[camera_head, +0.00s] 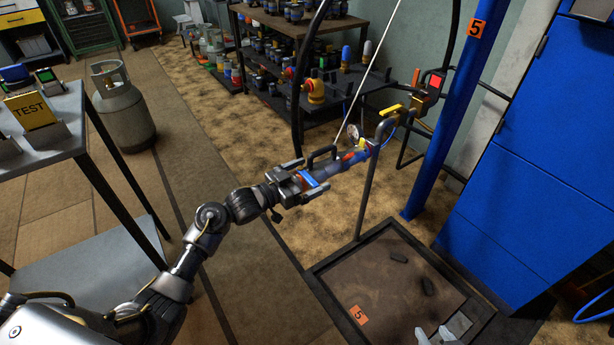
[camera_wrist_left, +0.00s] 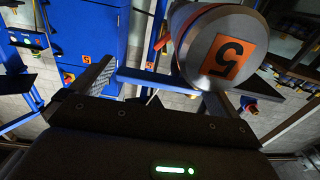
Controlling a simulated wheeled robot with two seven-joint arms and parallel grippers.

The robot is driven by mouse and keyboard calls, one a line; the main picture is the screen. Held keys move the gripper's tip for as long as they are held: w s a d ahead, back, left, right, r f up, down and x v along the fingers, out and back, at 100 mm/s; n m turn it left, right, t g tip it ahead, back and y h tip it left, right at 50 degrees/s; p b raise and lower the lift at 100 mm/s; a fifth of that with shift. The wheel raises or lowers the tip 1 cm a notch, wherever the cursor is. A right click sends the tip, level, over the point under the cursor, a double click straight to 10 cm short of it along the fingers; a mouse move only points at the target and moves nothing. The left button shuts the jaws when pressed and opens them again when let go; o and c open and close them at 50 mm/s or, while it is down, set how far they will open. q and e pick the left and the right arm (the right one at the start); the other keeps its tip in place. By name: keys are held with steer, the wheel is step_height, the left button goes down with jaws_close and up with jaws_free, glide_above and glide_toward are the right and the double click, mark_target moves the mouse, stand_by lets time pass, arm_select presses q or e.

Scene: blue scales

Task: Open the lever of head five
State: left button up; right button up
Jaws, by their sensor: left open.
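In the head view my left gripper (camera_head: 306,178) is open at the front end of the filling head (camera_head: 352,158), which has blue and red parts. A black loop handle (camera_head: 322,153) stands above it. A narrow blue bar (camera_head: 309,181) lies at the gripper; I cannot tell whether it is the lever. In the left wrist view the open fingers (camera_wrist_left: 155,90) stand apart. A silver cylinder end with an orange 5 label (camera_wrist_left: 226,60) is close to the right-hand finger; contact is unclear. Pale tips (camera_head: 440,333) at the bottom edge may be my right gripper, mostly cut off.
A scale platform (camera_head: 395,285) with an orange 5 tag is on the floor beside a thin stand (camera_head: 368,190). A blue post (camera_head: 440,120) and blue cabinet (camera_head: 545,170) stand right. A table (camera_head: 60,120) and gas cylinder (camera_head: 123,110) are left.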

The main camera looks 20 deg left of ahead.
arm_select(q)
steer(key=c, duration=1.3)
